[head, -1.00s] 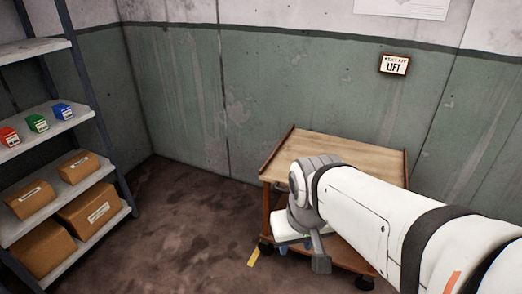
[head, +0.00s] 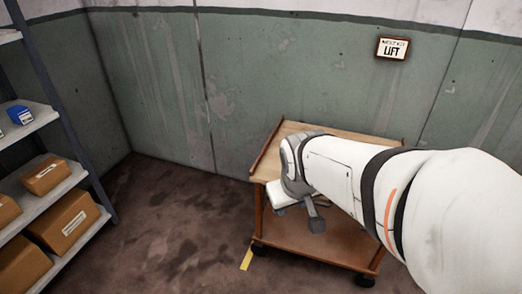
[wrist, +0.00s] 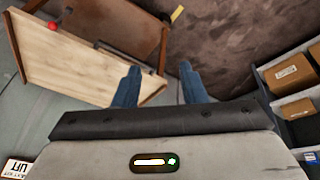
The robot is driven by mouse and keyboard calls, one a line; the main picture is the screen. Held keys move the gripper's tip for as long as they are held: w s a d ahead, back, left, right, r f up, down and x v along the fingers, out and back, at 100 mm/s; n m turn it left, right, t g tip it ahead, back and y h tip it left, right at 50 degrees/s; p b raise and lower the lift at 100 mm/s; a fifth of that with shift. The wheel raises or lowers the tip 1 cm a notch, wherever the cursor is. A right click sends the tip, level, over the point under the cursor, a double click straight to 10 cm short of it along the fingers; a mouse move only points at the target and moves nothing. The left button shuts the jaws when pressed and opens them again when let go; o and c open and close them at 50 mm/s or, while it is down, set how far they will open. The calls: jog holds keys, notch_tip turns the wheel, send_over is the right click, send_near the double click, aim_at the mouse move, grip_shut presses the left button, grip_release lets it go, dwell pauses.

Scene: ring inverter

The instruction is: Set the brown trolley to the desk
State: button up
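The brown trolley (head: 267,164) stands against the green wall in the head view, with a light wooden top, a brown lower shelf and dark castors. My arm crosses in front and hides much of its top. In the wrist view the trolley (wrist: 60,62) fills the upper left. The fingertips are hidden in the head view. No desk is in view.
A metal shelf rack (head: 75,165) with cardboard boxes (head: 62,220) and a blue box (head: 19,114) stands at the left. A LIFT sign (head: 391,49) hangs on the wall. A yellow floor mark (head: 246,259) lies near the trolley. The floor between rack and trolley is clear.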

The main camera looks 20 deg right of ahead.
jog(key=w+d+f+n+t+y+b, duration=0.1)
jog(key=w+d+f+n+t+b, duration=0.3)
jog(key=w+d+f+n+b, duration=0.5)
jog(key=w+d+f+n+t+y+b, duration=0.3)
jog(key=w+f+b, duration=0.45)
jog(key=f, duration=0.65)
jog(key=w+d+f+n+t+b, duration=0.5)
jog(key=w+f+n+b, duration=0.15)
jog(key=f+b, duration=0.35)
jog(key=shift+m, duration=0.45)
jog(key=x, duration=0.5)
jog(key=f+x, duration=0.1)
jog(key=x, duration=0.2)
jog(key=shift+d, duration=0.1)
jog(key=shift+c, duration=0.2)
grip_shut()
